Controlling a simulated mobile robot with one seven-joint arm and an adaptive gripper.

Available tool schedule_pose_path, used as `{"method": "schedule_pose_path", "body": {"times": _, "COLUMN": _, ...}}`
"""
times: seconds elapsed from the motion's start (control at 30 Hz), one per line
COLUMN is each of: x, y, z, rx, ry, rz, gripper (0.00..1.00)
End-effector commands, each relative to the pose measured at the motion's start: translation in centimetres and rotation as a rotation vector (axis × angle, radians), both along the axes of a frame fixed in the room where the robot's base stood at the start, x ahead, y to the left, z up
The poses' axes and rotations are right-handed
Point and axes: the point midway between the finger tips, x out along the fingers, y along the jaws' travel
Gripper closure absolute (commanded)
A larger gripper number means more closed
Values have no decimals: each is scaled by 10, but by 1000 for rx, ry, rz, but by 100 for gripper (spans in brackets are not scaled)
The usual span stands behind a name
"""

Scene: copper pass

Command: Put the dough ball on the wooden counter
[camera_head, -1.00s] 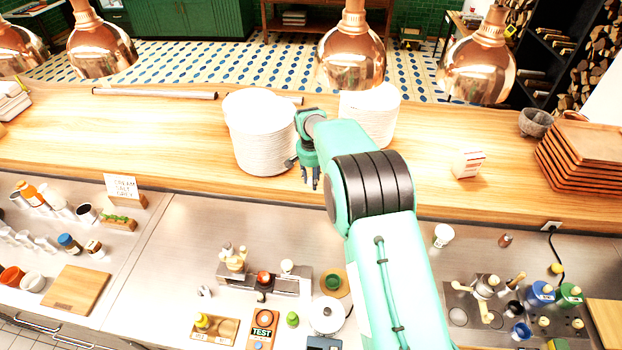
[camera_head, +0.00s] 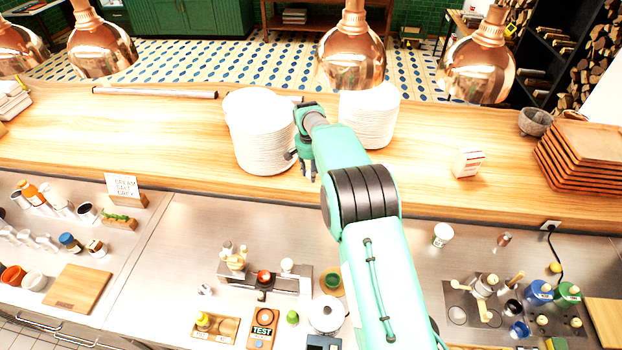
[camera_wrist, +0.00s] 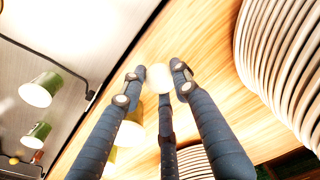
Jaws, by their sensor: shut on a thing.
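My gripper (camera_wrist: 157,82) has dark blue fingers. In the wrist view it is shut on a small pale cream dough ball (camera_wrist: 159,77), held between the fingertips. In the head view my gripper (camera_head: 311,175) points down at the front part of the wooden counter (camera_head: 420,165), just right of the larger stack of white plates. The dough ball is too small or hidden there to make out. In the wrist view the wooden counter (camera_wrist: 205,50) lies behind the ball; I cannot tell whether the ball touches it.
A tall white plate stack (camera_head: 262,140) stands close to the left of my gripper, and another (camera_head: 370,115) stands behind to the right. Copper lamps (camera_head: 350,55) hang above the counter. A small white box (camera_head: 467,163) stands at right.

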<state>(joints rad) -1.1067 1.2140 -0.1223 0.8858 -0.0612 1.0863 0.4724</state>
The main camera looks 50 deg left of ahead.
Motion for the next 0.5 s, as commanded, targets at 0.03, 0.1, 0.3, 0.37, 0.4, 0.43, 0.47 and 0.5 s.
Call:
{"method": "schedule_pose_path", "body": {"times": 0.03, "x": 0, "y": -1, "z": -3, "rx": -2, "ry": 1, "rz": 0, "gripper": 94}}
{"method": "schedule_pose_path", "body": {"times": 0.1, "x": -1, "y": -1, "z": -10, "rx": -3, "ry": 1, "rz": 0, "gripper": 94}}
{"method": "schedule_pose_path", "body": {"times": 0.3, "x": 0, "y": -1, "z": -29, "rx": -2, "ry": 1, "rz": 0, "gripper": 94}}
{"method": "schedule_pose_path", "body": {"times": 0.37, "x": 0, "y": -1, "z": -32, "rx": -1, "ry": 0, "rz": 0, "gripper": 94}}
{"method": "schedule_pose_path", "body": {"times": 0.4, "x": 0, "y": 0, "z": -33, "rx": -1, "ry": 1, "rz": 0, "gripper": 94}}
{"method": "schedule_pose_path", "body": {"times": 0.43, "x": 0, "y": 0, "z": -33, "rx": 0, "ry": 0, "rz": 0, "gripper": 94}}
{"method": "schedule_pose_path", "body": {"times": 0.47, "x": 0, "y": 0, "z": -34, "rx": 0, "ry": 0, "rz": 0, "gripper": 94}}
{"method": "schedule_pose_path", "body": {"times": 0.5, "x": 0, "y": 0, "z": -34, "rx": 0, "ry": 0, "rz": 0, "gripper": 94}}
